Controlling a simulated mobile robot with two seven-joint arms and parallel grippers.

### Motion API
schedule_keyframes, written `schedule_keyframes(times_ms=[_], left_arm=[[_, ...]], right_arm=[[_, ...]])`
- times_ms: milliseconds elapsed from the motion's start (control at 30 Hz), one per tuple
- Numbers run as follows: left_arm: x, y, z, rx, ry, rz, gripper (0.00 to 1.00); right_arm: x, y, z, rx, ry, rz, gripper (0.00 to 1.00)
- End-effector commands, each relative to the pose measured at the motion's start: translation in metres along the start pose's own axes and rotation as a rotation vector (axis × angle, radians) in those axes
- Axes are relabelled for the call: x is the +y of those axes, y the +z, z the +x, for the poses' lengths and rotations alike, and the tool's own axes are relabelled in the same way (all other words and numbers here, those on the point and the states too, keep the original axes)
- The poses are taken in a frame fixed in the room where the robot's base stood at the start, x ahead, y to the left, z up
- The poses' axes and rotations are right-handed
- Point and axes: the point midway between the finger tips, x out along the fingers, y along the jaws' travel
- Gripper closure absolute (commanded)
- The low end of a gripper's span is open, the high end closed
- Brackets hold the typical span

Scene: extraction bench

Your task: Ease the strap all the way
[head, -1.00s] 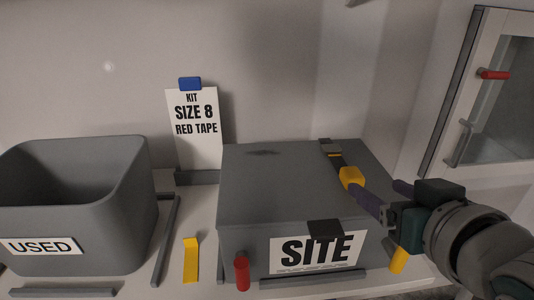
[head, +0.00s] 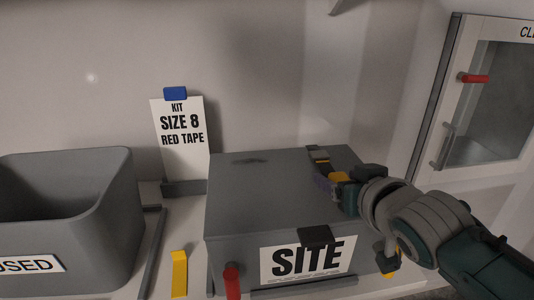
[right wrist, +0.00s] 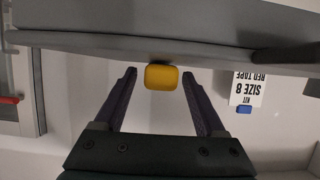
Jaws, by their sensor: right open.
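A dark strap (head: 319,155) lies over the right part of the lid of the grey SITE box (head: 255,185). A yellow tab (head: 339,176) sits at the strap's near end. My right gripper (head: 328,184) is at the tab, over the box lid. In the right wrist view the yellow tab (right wrist: 161,77) lies between the open fingertips (right wrist: 159,74), with a gap on each side. The arm hides the strap's front run. My left gripper is not in view.
A grey USED bin (head: 100,220) stands at the left. A KIT SIZE 8 RED TAPE card (head: 181,150) stands behind. A red handle (head: 232,281) and a dark latch (head: 315,236) are at the box front. A glass-doored cabinet (head: 445,100) is at the right.

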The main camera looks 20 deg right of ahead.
Motion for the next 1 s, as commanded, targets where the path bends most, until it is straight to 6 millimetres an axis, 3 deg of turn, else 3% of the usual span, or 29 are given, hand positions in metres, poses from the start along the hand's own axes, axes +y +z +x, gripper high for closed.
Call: schedule_keyframes(times_ms=[100,733,1000], left_arm=[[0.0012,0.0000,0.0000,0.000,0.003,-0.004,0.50],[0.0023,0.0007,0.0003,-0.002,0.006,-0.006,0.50],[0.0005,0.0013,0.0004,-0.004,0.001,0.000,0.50]], right_arm=[[0.0001,-0.0002,-0.0002,0.000,0.000,0.000,0.29],[-0.0001,-0.0003,-0.0004,0.001,0.000,0.000,0.99],[-0.0002,-0.0003,-0.0004,0.001,-0.001,0.000,1.00]])
